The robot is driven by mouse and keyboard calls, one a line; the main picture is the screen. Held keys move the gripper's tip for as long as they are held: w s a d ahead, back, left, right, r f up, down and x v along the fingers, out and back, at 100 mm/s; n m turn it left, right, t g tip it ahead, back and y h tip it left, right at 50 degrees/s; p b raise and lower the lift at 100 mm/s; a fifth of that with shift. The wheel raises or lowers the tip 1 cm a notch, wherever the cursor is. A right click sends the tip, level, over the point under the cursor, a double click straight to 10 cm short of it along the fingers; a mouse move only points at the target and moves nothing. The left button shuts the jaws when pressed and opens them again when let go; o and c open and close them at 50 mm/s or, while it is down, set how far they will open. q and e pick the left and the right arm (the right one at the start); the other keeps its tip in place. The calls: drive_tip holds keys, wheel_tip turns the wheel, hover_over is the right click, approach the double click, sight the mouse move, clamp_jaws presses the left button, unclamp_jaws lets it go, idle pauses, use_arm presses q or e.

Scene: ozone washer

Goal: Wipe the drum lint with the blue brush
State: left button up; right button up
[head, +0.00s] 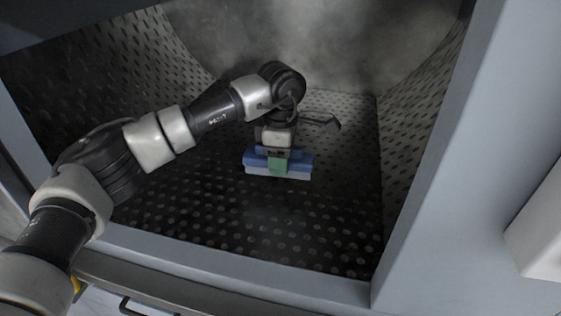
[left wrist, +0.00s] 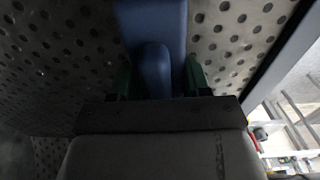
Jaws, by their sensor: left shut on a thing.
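The blue brush (head: 298,165) has a blue body and a pale lower edge. It is inside the perforated metal drum (head: 230,215), low over the drum floor; I cannot tell if it touches. My left gripper (head: 278,163) is shut on the brush, with a green finger showing in front of it. In the left wrist view the brush (left wrist: 157,60) runs between the two green fingers (left wrist: 157,80). Grey haze or lint (head: 310,40) shows on the drum's back wall. My right gripper is not in view.
The washer's grey opening frame (head: 425,190) stands to the right of my arm, and its front sill (head: 230,268) runs below. Drum walls close in at left and right. Drum floor in front of the brush is bare.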

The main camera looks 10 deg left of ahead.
use_arm(q)
drive_tip(key=shift+r, duration=0.15)
drive_tip(key=shift+r+p, duration=0.8)
drive_tip(key=shift+r, duration=0.65)
